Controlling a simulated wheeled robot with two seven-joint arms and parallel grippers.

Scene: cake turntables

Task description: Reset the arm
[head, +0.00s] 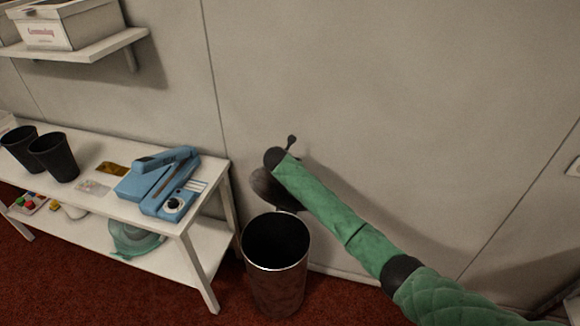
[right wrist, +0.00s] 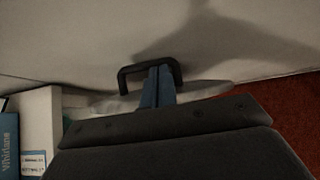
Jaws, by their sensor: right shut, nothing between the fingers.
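My right arm in its green sleeve (head: 335,210) reaches from the lower right up toward the wall, ending in a dark wrist (head: 275,158) above and behind the bin. In the right wrist view my right gripper (right wrist: 155,78) shows dark and blue parts, with its fingers shut and nothing held. A grey-brown rounded shape (head: 270,188) shows below the wrist; I cannot tell what it is. My left gripper and left arm are not in view.
A tall dark metal bin (head: 275,285) stands on the red carpet beside a white table (head: 225,185). The table bears blue devices (head: 160,180) and black cups (head: 55,157). A wall shelf (head: 95,48) holds boxes (head: 65,25). The plain wall lies close behind my wrist.

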